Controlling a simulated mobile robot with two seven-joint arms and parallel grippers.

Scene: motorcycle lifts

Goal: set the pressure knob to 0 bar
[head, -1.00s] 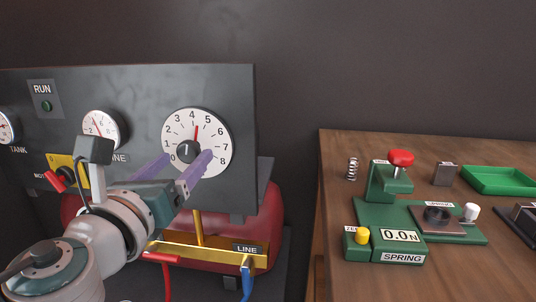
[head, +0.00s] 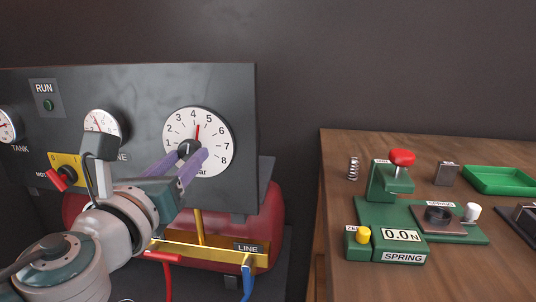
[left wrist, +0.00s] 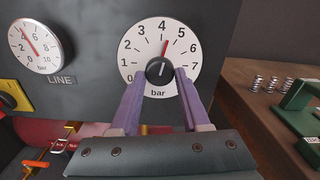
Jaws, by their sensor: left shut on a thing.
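The pressure knob is a small black knob (left wrist: 159,69) at the middle of a white dial (head: 216,137) marked 0 to 8 bar on the dark panel. A red pointer (head: 198,132) on the dial points between 4 and 5; it also shows in the left wrist view (left wrist: 165,47). My left gripper (head: 192,153) has its purple fingers on either side of the knob and is shut on it, as the left wrist view (left wrist: 162,76) shows. The fingers cover the dial's lower left part in the head view. My right gripper is not in view.
A LINE gauge (head: 101,122) and a red switch (head: 62,179) on a yellow plate are left of the dial. Below is a brass manifold (head: 215,253) with red and blue levers. At right, a wooden table (head: 337,202) holds a green spring tester (head: 390,215).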

